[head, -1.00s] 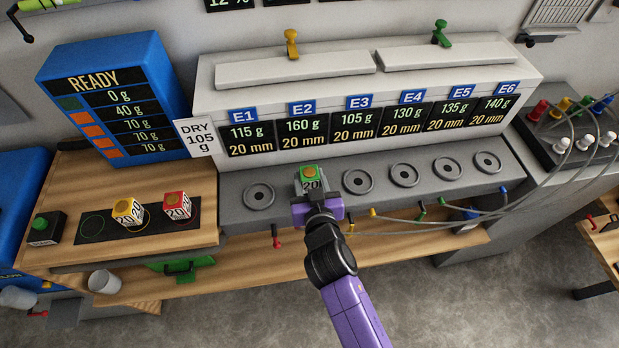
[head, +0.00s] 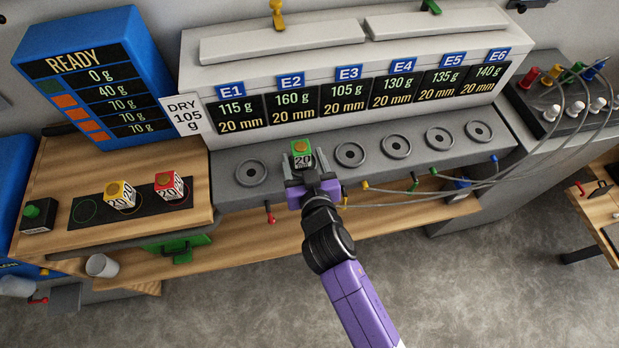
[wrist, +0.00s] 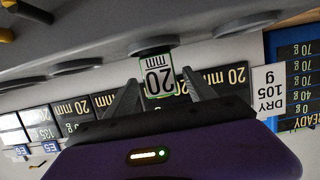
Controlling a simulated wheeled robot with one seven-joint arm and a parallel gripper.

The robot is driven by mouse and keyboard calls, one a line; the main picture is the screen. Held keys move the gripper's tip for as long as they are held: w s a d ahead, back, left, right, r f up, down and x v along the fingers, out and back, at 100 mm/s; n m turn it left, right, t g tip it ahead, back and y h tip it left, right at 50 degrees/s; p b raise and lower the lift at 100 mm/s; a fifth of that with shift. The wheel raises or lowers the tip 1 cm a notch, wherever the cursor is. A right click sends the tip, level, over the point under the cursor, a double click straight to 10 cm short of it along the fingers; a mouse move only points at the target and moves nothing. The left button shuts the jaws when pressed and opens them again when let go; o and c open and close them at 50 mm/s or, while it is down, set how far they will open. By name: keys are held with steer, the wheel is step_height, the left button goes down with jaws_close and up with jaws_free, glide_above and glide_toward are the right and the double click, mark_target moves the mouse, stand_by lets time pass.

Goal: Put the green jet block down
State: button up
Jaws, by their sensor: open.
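The green jet block (head: 302,157) has a green top with an orange round spot and a white face marked 20 mm. It stands upright on the grey ledge (head: 318,173) below the E2 panel, where the seat under it is hidden. My gripper (head: 303,176) is open, just in front of the block on the near side. In the wrist view the block (wrist: 159,76) shows upside down, beyond and between the tips of the two grey fingers, with gaps at both sides.
Round seats flank the block under E1 (head: 251,172) and E3 (head: 349,154). A yellow block (head: 119,195) and a red block (head: 168,186) stand on a black strip at left. Hoses (head: 440,190) cross the front at right. A grey cup (head: 102,265) is lower left.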

steer(key=v, duration=0.9)
steer(key=shift+s+b, duration=0.15)
steer(key=shift+b, duration=0.3)
steer(key=s+d+f, duration=0.1)
steer(key=s+d, duration=1.3)
steer(key=s, duration=0.1)
steer(key=s+d+r+m+h, duration=0.1)
steer(key=s+d+r+h, duration=0.1)
steer(key=s+d+r, duration=0.2)
steer(key=s+d+r+m+h, duration=0.2)
steer(key=s+d+r, duration=0.2)
steer(key=s, duration=0.6)
steer(key=shift+r+t, duration=0.4)
steer(key=shift+r, duration=0.5)
